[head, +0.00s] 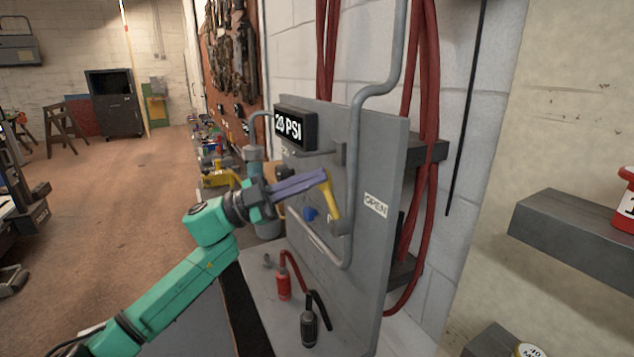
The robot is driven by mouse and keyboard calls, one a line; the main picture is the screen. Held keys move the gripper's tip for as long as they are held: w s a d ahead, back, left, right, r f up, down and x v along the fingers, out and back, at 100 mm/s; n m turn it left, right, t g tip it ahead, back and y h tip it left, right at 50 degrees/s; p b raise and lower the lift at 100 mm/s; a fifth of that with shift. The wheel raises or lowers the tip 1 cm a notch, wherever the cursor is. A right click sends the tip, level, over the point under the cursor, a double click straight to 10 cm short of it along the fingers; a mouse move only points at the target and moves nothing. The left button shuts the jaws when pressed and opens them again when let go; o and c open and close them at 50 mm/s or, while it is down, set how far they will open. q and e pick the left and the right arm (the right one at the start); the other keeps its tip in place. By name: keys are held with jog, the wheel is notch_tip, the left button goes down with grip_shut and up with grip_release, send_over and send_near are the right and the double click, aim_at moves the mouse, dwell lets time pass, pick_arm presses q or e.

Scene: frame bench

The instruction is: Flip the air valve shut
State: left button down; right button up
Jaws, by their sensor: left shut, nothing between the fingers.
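The air valve's yellow lever (331,201) stands out from a grey upright panel (377,160), tilted up and to the left from its pivot on the pipe. A label reading OPEN (376,205) is on the panel to the right of the lever. A gauge display (294,128) above reads about 20 PSI; its first digit is partly unclear. My left gripper (322,178) has shut purple fingers with nothing between them. The fingertips are at the lever's upper end; I cannot tell whether they touch it. My right gripper is not in view.
A blue knob (310,213) sits just below my left fingers. Grey pipe (352,130) runs up the panel. A red fitting (283,281) and a black fitting (309,326) stand on the ledge below. Red hoses (430,130) hang at right, beside a dark shelf (575,226).

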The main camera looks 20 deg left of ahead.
pick_arm(q)
jog(key=w+a+f+n+t+y, duration=0.2)
jog(key=f+n+t+y, duration=0.3)
jog(key=n, duration=1)
jog(key=shift+w+a+f+t+p, duration=0.25)
jog(key=shift+a+f+t+p, duration=0.3)
jog(key=shift+t, duration=1.15)
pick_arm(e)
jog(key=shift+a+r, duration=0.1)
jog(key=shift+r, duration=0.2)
pick_arm(q)
jog(key=shift+f, duration=0.15)
notch_tip(320, 180, up, 4)
jog(key=p, duration=0.4)
jog(key=b+v, duration=0.5)
jog(key=v, duration=0.5)
jog(key=shift+s+a, duration=0.25)
jog(key=shift+a, duration=0.05)
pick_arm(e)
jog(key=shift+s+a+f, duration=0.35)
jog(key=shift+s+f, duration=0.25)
